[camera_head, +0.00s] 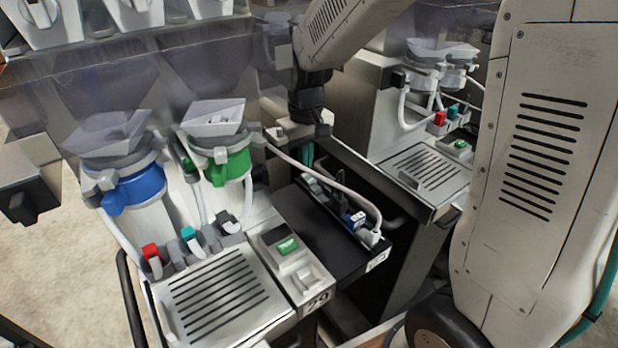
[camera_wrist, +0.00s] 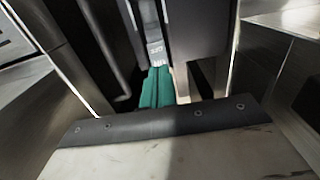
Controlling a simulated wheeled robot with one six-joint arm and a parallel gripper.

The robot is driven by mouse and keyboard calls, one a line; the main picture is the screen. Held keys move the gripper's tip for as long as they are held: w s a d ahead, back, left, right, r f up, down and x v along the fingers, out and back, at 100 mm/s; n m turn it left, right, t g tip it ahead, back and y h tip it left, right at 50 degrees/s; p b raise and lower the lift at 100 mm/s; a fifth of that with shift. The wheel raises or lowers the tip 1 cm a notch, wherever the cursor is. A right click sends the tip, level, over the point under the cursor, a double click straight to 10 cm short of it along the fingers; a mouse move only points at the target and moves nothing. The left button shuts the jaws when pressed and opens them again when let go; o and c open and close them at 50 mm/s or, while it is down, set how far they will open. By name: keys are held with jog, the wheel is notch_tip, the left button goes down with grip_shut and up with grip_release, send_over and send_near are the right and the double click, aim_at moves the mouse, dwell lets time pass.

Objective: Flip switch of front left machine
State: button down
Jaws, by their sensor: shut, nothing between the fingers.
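The front left machine has a slotted drip tray (camera_head: 215,298), blue and green dispenser collars and a side panel marked 29. On that panel sit a green rocker switch (camera_head: 287,246) and a pale lever-like piece (camera_head: 305,279). My gripper (camera_head: 308,156) is behind and above this panel, in the gap between the two machines, apart from the switch. Its teal fingers (camera_wrist: 157,88) show in the wrist view, pressed together and empty. They point toward a narrow grey strip (camera_wrist: 152,40) with small labels. The green switch does not show clearly in the wrist view.
A black box (camera_head: 310,235) with a row of plugs and a looping white cable (camera_head: 340,188) fills the gap between the machines. A second machine (camera_head: 425,175) stands to the right. Dark and metal walls flank my gripper closely.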

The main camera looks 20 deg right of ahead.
aim_at(306, 175)
jog(key=shift+f, duration=0.9)
dwell(0.3)
jog(key=shift+r, duration=3.5)
jog(key=shift+s, duration=0.1)
jog(key=s+d+r+m, duration=0.1)
jog(key=s+r, duration=0.2)
jog(key=s, duration=0.9)
jog(key=s+d+r+m+t, duration=0.1)
jog(key=s+d+r, duration=0.1)
jog(key=s, duration=1)
jog(key=shift+s+d+r, duration=0.15)
jog(key=shift+s+r, duration=0.25)
jog(key=shift+r, duration=0.05)
